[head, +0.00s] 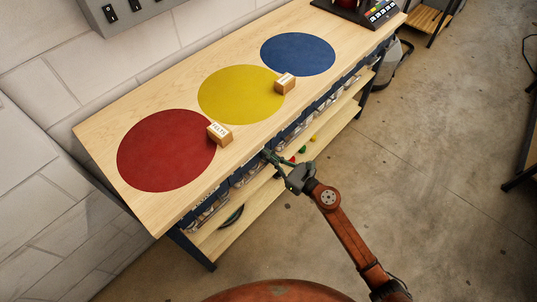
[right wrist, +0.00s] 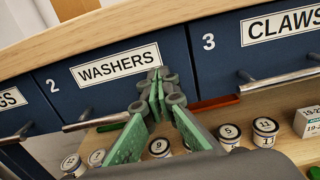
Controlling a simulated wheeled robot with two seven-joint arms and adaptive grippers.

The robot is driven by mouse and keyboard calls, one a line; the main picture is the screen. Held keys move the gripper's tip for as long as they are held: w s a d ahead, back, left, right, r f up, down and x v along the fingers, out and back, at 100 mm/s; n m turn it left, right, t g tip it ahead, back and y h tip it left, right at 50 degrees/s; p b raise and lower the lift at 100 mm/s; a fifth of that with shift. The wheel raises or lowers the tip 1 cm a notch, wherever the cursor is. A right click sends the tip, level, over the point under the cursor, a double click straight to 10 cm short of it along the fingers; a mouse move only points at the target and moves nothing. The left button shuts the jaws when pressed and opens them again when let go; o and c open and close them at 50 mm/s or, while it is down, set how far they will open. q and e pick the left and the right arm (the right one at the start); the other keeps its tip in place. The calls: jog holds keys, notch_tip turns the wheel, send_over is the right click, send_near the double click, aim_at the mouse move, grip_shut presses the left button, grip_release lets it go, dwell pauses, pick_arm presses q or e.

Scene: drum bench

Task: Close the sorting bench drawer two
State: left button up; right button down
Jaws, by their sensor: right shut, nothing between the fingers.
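Drawer two (right wrist: 95,95) is the dark blue front marked 2 and "WASHERS" in the right wrist view, with a metal bar handle (right wrist: 95,121) low on it. Its front looks nearly level with its neighbours; I cannot tell whether a small gap is left. My right gripper (right wrist: 158,84) is shut and empty, its green fingers together in front of the drawer's right half, covering part of the front. I cannot tell if the tips touch it. In the head view my right gripper (head: 268,155) is at the front edge of the sorting bench (head: 108,128). My left gripper is out of view.
Drawer three (right wrist: 255,55), marked "CLAWS", is to the right, with its own handle (right wrist: 285,80). Numbered tins (right wrist: 265,130) stand on the shelf below. Two small boxes (head: 219,134) (head: 285,83) sit on the benchtop. The floor (head: 430,180) before the bench is clear.

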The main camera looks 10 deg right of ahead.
jog(key=shift+s+d+f, duration=0.1)
jog(key=shift+s+d, duration=0.15)
jog(key=shift+s, duration=0.05)
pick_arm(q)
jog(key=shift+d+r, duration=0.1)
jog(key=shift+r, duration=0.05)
pick_arm(e)
jog(key=v, duration=1.3)
jog(key=shift+d, duration=0.1)
